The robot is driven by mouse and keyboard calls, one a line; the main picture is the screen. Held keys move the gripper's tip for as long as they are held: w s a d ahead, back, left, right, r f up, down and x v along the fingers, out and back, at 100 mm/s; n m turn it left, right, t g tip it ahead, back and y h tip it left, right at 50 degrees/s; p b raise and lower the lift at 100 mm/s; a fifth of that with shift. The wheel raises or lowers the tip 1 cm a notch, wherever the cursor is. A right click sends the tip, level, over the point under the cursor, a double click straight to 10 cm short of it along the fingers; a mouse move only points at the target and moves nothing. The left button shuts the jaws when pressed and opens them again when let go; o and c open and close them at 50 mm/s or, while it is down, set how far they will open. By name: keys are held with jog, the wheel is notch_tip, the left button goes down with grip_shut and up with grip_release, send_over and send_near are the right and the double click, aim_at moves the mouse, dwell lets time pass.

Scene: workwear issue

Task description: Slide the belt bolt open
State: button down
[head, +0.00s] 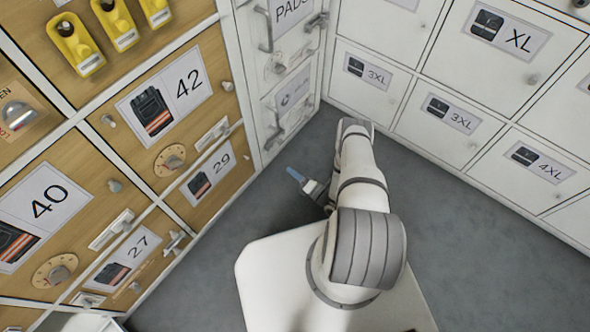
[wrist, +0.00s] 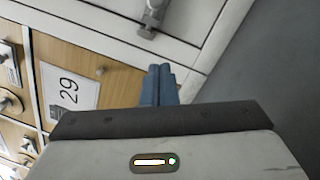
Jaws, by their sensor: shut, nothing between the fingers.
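No label that I can read says belt, so I cannot tell for sure which fitting is the belt bolt. A narrow white door (head: 290,92) with a small, unreadable label stands below the PADS door in the head view. A grey metal bolt-like fitting (wrist: 151,17) sits on a white front at the top of the wrist view. My gripper (head: 294,171) is low in front of the corner, its blue fingers pointing toward the wooden and narrow white fronts. In the wrist view my fingers (wrist: 158,84) are together and empty, apart from the fitting.
Wooden doors with knobs, dials and latches fill the left, including the 29 door (head: 208,174) beside my gripper. White lockers (head: 438,113) line the right. Grey floor (head: 450,235) is clear to the right of my arm.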

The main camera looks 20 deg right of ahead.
jog(key=w+a+r+b, duration=0.1)
jog(key=w+r+b, duration=0.1)
jog(key=w, duration=0.6)
jog(key=shift+w+a+r+b, duration=0.3)
jog(key=shift+w+b, duration=0.1)
jog(key=shift+w+d+b, duration=0.3)
jog(key=shift+w+d, duration=0.15)
jog(key=shift+d, duration=0.15)
jog(key=shift+w+d+b, duration=0.3)
jog(key=shift+w+d, duration=0.1)
jog(key=shift+d, duration=0.2)
